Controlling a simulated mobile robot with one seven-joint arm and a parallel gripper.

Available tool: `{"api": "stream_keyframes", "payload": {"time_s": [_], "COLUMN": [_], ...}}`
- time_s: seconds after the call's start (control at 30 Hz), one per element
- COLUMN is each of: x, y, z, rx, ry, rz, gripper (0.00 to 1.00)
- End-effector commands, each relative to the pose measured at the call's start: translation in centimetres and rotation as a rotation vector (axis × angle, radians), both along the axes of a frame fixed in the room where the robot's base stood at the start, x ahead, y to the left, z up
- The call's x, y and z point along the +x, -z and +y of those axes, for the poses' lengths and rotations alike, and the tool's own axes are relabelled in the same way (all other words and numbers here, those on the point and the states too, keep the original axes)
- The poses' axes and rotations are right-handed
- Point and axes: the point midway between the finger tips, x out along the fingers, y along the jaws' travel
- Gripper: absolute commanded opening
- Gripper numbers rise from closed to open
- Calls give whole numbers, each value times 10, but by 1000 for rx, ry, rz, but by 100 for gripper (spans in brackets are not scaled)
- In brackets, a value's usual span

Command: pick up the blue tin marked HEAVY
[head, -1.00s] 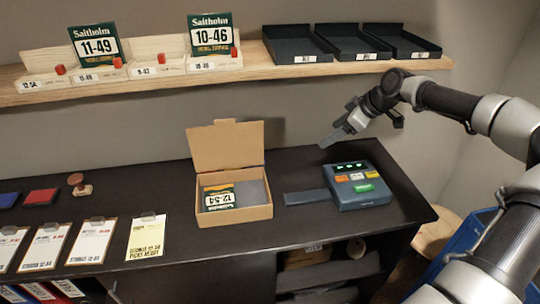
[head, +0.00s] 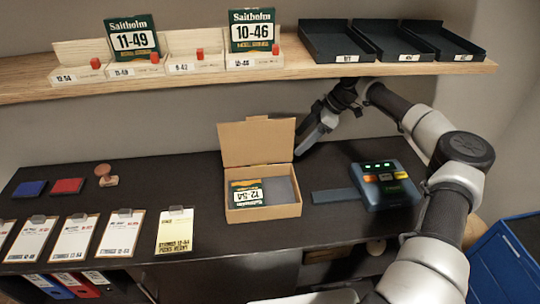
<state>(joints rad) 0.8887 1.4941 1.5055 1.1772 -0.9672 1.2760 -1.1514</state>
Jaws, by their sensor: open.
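No blue tin marked HEAVY can be made out in the head view. My gripper (head: 306,146) is open, reaching down from the right beside the raised lid of an open cardboard box (head: 262,213). Nothing shows between its fingers. The box stands on the black bench and holds a green and cream string packet (head: 247,194) marked 12-54, beside a grey area. A flat blue pad (head: 30,188) and a red pad (head: 68,186) lie at the bench's left; no HEAVY mark shows on the blue one.
A wooden shelf (head: 200,84) above carries packets marked 11-49 (head: 133,40) and 10-46 (head: 252,32), and black trays (head: 337,40). A blue-grey button device (head: 386,186) stands right of the box. Clipboards (head: 74,238) line the bench front. A blue crate (head: 510,262) stands lower right.

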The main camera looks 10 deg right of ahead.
Motion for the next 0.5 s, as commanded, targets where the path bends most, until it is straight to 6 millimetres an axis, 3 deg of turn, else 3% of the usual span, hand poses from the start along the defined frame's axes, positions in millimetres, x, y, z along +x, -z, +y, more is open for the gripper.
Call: {"api": "stream_keyframes", "payload": {"time_s": [0.17,0.5], "x": [0,4], "y": [9,45], "z": [15,37], "rx": [10,13], "ry": [-28,-29], "rz": [8,9], "gripper": [71,71]}}
